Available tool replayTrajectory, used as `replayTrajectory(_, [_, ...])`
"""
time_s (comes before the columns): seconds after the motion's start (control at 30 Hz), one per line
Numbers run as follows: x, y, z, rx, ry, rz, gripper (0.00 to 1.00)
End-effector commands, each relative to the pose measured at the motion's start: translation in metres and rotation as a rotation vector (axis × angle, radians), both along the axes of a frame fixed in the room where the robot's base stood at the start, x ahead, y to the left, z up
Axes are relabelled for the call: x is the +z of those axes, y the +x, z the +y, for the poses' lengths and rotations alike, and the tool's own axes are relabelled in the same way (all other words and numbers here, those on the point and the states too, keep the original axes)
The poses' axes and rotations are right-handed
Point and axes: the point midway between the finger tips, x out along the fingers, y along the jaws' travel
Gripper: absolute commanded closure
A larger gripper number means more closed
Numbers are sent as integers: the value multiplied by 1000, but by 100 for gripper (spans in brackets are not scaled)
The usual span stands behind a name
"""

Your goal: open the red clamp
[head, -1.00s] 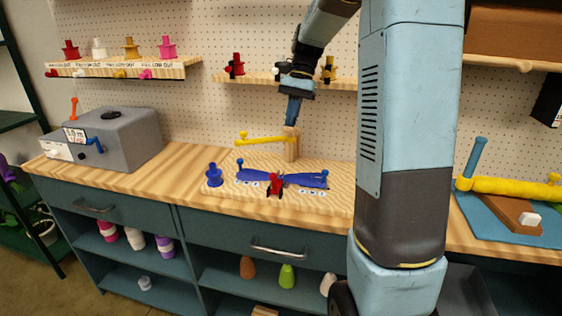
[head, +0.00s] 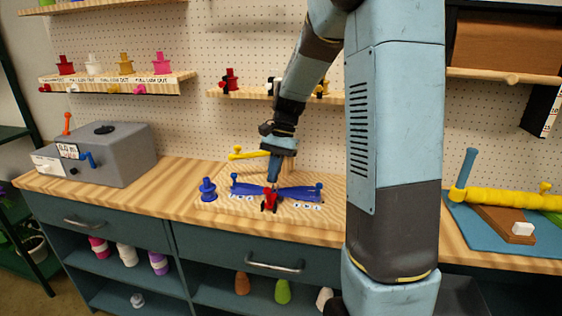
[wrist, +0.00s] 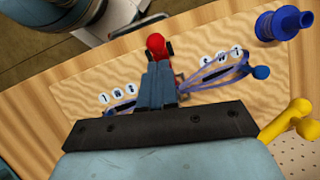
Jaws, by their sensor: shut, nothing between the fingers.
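The red clamp (head: 269,200) stands at the middle of the blue ribbon bow (head: 298,193) on a wooden board (head: 225,208) on the counter. In the wrist view the clamp's red round end (wrist: 156,42) shows just past my fingertips, and its lower part is partly hidden by them. My gripper (head: 273,182) points down directly above and behind the clamp; its fingers (wrist: 161,66) are together with nothing between them. I cannot tell whether the fingertips touch the clamp.
A blue spool-like piece (head: 208,189) stands left of the bow. A yellow bar (head: 250,154) on a wooden post is behind my gripper. A grey box (head: 105,155) stands at the left, and a blue mat (head: 470,222) with a yellow roll (head: 510,190) lies at the right.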

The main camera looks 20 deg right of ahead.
Motion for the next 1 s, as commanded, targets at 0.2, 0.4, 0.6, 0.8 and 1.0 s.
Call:
replayTrajectory(0.2, [-5,-7,7,-1,0,0,100])
replayTrajectory(0.4, [-5,-8,7,-1,0,0,100])
replayTrajectory(0.6, [-5,-7,5,-1,-1,-3,100])
replayTrajectory(0.8, [-3,-8,7,-4,-24,-37,100])
replayTrajectory(1.0, [-4,-8,7,-8,-40,-60,100])
